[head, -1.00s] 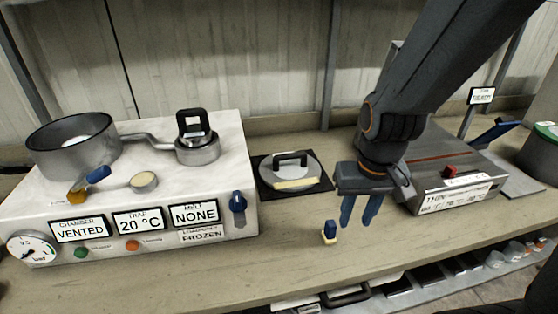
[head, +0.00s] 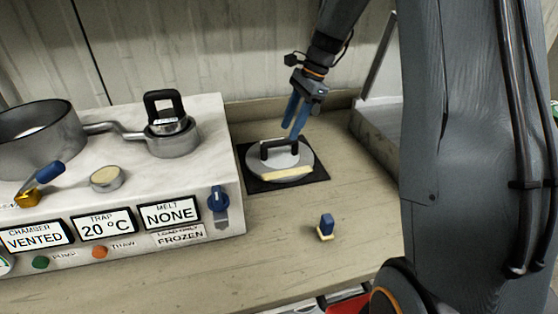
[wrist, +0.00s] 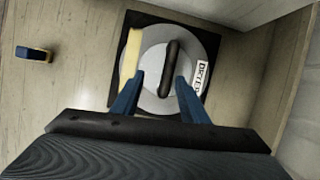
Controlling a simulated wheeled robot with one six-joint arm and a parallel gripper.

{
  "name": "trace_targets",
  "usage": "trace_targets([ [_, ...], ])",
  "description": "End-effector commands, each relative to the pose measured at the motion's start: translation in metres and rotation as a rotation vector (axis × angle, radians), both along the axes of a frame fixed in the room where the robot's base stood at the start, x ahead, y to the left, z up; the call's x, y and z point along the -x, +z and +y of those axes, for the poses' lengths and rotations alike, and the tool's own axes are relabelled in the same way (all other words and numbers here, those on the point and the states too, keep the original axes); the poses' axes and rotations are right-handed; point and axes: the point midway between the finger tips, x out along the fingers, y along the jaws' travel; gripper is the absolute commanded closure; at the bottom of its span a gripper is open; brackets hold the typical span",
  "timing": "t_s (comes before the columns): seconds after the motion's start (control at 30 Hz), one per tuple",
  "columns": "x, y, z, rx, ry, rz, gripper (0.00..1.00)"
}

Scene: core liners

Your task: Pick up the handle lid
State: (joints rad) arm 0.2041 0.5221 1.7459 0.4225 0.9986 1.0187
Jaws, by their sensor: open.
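The handle lid (head: 290,164) is a grey metal disc with a black bar handle (head: 279,148) and a pale yellow strip along its front edge. It lies on a black square mat (head: 315,174) on the bench, right of the white machine. It also shows in the wrist view (wrist: 153,92), with a partly hidden label on its right side. My gripper (head: 296,127) is open and empty, with blue fingers pointing down just above the lid. In the wrist view the fingers of my gripper (wrist: 161,82) are spread, with the handle between and beyond them. I cannot tell whether they touch it.
The white machine (head: 120,190) carries a pan, a small pot with a black-handled cap (head: 168,128) and a blue knob. A small blue-and-yellow block (head: 326,226) stands on bare bench in front of the mat. A grey metal unit (head: 378,135) stands to the right.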

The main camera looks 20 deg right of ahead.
Motion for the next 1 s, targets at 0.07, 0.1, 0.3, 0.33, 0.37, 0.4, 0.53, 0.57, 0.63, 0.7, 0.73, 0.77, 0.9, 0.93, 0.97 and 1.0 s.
trace_targets([
  [0.07,-0.011,-0.002,-0.002,-0.022,-0.053,0.021,0.6],
  [0.1,-0.014,-0.003,-0.002,-0.029,-0.07,0.026,0.6],
  [0.3,-0.015,-0.019,0.007,-0.033,-0.082,0.033,0.6],
  [0.33,-0.015,-0.022,0.008,-0.033,-0.082,0.033,0.6],
  [0.37,-0.015,-0.024,0.009,-0.033,-0.082,0.033,0.6],
  [0.4,-0.015,-0.027,0.011,-0.032,-0.082,0.033,0.6],
  [0.53,-0.015,-0.042,0.02,-0.033,-0.079,0.034,0.6],
  [0.57,-0.015,-0.045,0.023,-0.033,-0.078,0.034,0.6],
  [0.63,-0.016,-0.055,0.027,-0.031,-0.079,0.033,0.6],
  [0.7,-0.016,-0.062,0.03,-0.032,-0.08,0.032,0.6],
  [0.73,-0.016,-0.065,0.03,-0.032,-0.08,0.031,0.6],
  [0.77,-0.016,-0.067,0.031,-0.032,-0.08,0.031,0.6],
  [0.9,-0.017,-0.07,0.032,-0.032,-0.08,0.029,0.6],
  [0.93,-0.017,-0.07,0.032,-0.032,-0.08,0.029,0.6],
  [0.97,-0.017,-0.07,0.032,-0.032,-0.08,0.029,0.6],
  [1.0,-0.017,-0.07,0.032,-0.032,-0.08,0.029,0.6],
])
